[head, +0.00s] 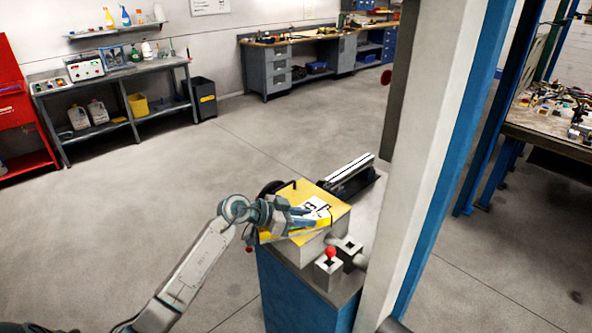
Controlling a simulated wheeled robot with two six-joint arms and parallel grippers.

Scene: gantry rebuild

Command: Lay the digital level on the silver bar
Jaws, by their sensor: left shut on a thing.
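My left gripper (306,217) is over the front of a yellow-topped block (332,201) on a blue pedestal. It is shut on a slim yellow thing, probably the digital level (284,237), mostly hidden by the fingers and hard to tell from the block's yellow top. A white label with black marks lies beside the fingertips. A bright silver bar (349,168) lies in a dark holder behind the block, apart from the gripper. My right gripper is not in view.
A grey fixture with a red knob (331,252) stands on the blue pedestal (290,296), right of the gripper. A tall white and blue post (427,150) rises close by on the right. Benches (310,52) line the back wall. Open floor lies to the left.

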